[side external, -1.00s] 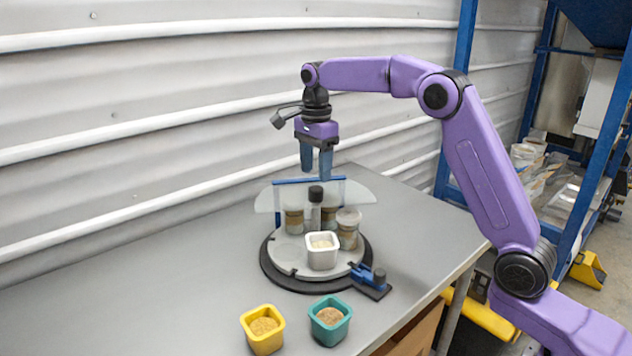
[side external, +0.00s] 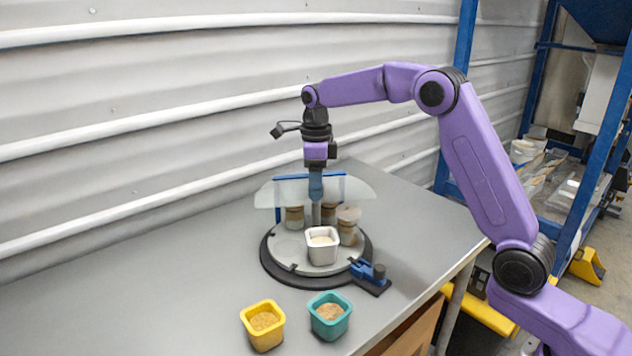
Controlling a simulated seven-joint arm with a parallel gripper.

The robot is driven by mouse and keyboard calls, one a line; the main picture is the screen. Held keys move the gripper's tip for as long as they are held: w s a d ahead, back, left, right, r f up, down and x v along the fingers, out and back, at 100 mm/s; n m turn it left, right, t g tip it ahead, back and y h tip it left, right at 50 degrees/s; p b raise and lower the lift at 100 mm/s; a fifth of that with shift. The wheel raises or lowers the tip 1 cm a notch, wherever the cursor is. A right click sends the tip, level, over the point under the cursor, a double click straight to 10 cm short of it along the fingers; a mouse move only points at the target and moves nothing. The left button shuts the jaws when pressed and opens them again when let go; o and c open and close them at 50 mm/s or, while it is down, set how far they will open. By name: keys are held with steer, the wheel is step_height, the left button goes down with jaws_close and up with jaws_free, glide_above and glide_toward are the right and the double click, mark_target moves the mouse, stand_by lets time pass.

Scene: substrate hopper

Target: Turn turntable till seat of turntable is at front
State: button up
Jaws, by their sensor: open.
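The turntable (side external: 284,251) is a round grey plate on a black base. A white square cup (side external: 322,249) with pale contents stands at its front, and several jars stand behind it, one at the right (side external: 348,225). A grey post (side external: 316,214) rises at the plate's middle. My gripper (side external: 315,187) points straight down over the post, with its blue fingers at the post's top. The fingers hide the post's dark knob, and I cannot tell whether they touch it. I cannot make out which spot on the plate is the seat.
A blue and black latch-like piece (side external: 369,275) sits at the plate's right front. Yellow (side external: 263,340) and teal (side external: 318,325) cups stand in front. The table's left is free.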

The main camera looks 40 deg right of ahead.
steer(key=m, duration=0.6)
steer(key=c, duration=0.7)
